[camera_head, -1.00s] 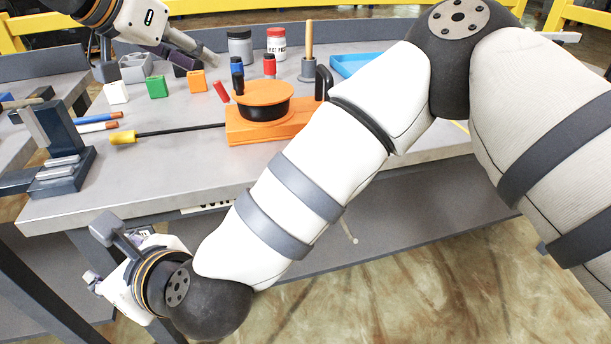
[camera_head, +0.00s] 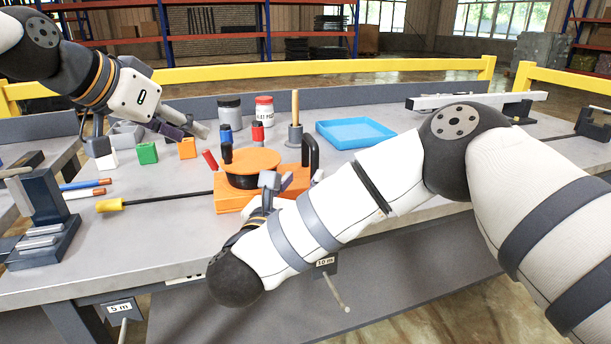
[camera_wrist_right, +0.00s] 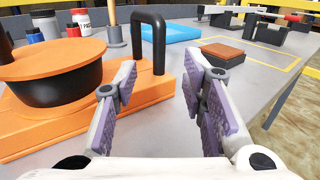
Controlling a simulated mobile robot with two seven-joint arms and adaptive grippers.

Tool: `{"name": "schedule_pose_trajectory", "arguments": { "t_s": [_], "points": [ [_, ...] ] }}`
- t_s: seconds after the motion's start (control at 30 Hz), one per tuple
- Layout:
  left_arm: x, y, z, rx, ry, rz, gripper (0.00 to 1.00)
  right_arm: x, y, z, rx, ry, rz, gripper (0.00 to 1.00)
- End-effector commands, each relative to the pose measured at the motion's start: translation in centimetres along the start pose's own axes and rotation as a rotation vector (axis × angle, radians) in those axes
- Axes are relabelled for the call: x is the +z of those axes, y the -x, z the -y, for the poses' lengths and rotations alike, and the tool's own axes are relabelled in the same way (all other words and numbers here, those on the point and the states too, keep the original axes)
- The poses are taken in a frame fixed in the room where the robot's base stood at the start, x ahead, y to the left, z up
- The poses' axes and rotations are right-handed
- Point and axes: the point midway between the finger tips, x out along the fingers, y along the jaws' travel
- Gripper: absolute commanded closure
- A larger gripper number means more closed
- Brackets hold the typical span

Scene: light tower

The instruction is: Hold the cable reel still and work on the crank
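The cable reel (camera_head: 250,162) has an orange disc over a black drum and sits on an orange base on the bench; it fills the left of the right wrist view (camera_wrist_right: 50,62). A short black upright knob (camera_head: 226,153), apparently the crank's grip, stands at the disc's left edge. A black arched handle (camera_head: 311,152) rises from the base's right end. My right gripper (camera_wrist_right: 162,88) is open and empty at the base's front right, apart from the reel. In the head view my right forearm partly hides it. My left gripper (camera_head: 143,138) is open above the bench, left of the reel.
Behind the reel stand a grey jar (camera_head: 230,112), a white red-lidded jar (camera_head: 264,110) and a blue tray (camera_head: 355,133). Green (camera_head: 147,153) and orange (camera_head: 187,148) blocks lie near my left gripper. A yellow-handled rod (camera_head: 110,205) lies left of the reel.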

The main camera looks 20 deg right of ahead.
Motion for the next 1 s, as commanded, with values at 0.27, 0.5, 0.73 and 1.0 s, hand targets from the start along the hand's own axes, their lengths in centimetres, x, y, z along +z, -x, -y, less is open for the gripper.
{"name": "schedule_pose_trajectory", "arguments": {
  "t_s": [0.27, 0.5, 0.73, 1.0],
  "points": [
    [0.0, 0.0, 0.0, 0.0, 0.0, 0.0, 0.67, 0.1, -6.6, 0.0, 0.0, 0.0, 0.002, 0.62],
    [0.0, 0.0, 0.0, 0.0, 0.0, 0.0, 0.67, 0.0, -9.2, -0.1, 0.004, 0.001, 0.0, 0.62],
    [0.0, 0.0, 0.0, 0.0, 0.0, 0.0, 0.67, 0.0, -9.3, -0.1, 0.005, 0.001, 0.0, 0.62],
    [0.0, 0.0, 0.0, 0.0, 0.0, 0.0, 0.67, 0.0, -9.3, -0.1, 0.005, 0.002, 0.0, 1.0]
  ]
}}
